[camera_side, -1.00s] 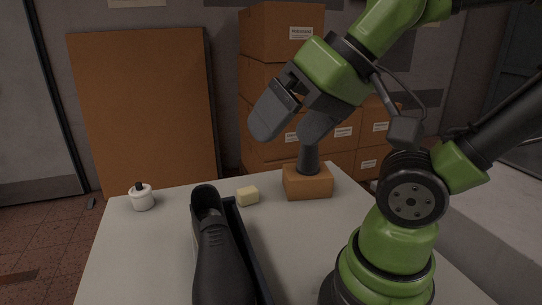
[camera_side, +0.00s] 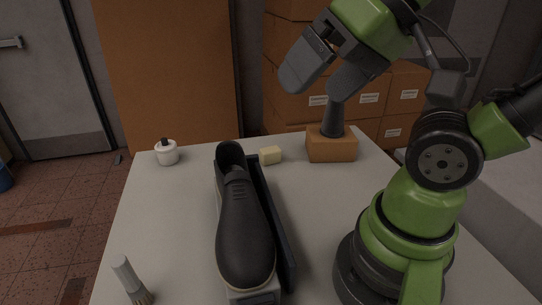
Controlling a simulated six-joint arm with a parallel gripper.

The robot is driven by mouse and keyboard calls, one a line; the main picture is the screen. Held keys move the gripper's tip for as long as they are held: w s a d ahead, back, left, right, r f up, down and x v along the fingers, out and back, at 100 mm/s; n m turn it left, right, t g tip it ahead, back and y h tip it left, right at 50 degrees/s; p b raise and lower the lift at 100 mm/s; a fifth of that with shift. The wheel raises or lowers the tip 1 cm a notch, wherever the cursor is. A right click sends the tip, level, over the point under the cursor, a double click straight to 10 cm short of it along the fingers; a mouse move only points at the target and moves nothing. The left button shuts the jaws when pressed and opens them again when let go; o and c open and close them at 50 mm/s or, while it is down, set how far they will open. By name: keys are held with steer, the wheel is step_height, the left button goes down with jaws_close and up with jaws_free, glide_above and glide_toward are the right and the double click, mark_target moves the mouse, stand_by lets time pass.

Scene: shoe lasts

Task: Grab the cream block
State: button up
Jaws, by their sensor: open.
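A black shoe (camera_side: 241,215) lies beside a dark tray (camera_side: 284,248). A brown block with a dark post (camera_side: 331,146) stands right of the cream block. A white jar (camera_side: 167,153) stands at the back left and a brush (camera_side: 129,277) at the front left.

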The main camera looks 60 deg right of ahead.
steer(key=shift+w, duration=0.1)
steer(key=shift+c, duration=0.3)
steer(key=m+g+h, duration=0.3)
steer(key=h, duration=0.2)
glide_above(271, 150)
steer(key=s+a, duration=0.3)
steer(key=a, duration=0.2)
step_height(271, 150, down, 15)
steer(key=shift+g, duration=0.3)
steer(key=x, duration=0.3)
steer(key=d+x, duration=0.1)
steer(key=x, duration=0.3)
steer(key=s+x, duration=0.1)
steer(key=x, duration=0.2)
steer(key=shift+d+f, duration=0.3)
steer(key=shift+d, duration=0.05)
steer(key=shift+s+x, duration=0.15)
steer(key=shift+x, duration=0.8)
steer(key=shift+s+x, duration=0.1)
steer(key=shift+x, duration=0.9)
steer(key=shift+a+x, duration=0.2)
steer(key=shift+x, duration=0.95)
steer(key=c, duration=1)
